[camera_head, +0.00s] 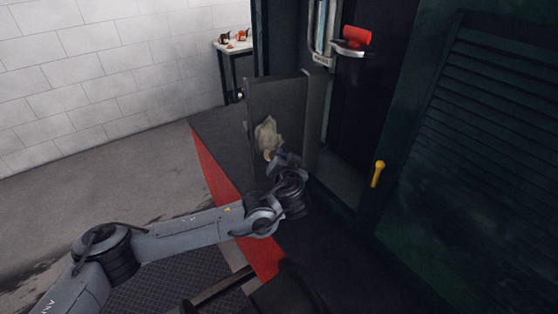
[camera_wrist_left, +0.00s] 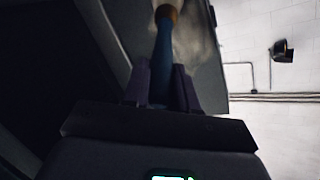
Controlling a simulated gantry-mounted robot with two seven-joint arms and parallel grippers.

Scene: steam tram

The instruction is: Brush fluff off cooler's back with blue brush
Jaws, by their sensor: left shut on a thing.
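The cooler (camera_head: 283,98) is a dark grey upright box in the middle of the head view. A patch of pale beige fluff (camera_head: 267,138) clings to its back panel. The fluff also shows, blurred, at the top of the left wrist view (camera_wrist_left: 195,38). My left gripper (camera_head: 287,161) is close to the panel, just right of and below the fluff. It is shut on the blue handle of the blue brush (camera_wrist_left: 162,58), whose ferrule and pale head point toward the panel. In the head view the brush is hidden or too small to make out. My right gripper is in neither view.
A yellow handle (camera_head: 377,174) sits on the dark green cabin wall to the right. A red cylinder (camera_head: 357,35) is on a bracket above the cooler. A small table (camera_head: 231,47) stands behind. Open floor lies to the left.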

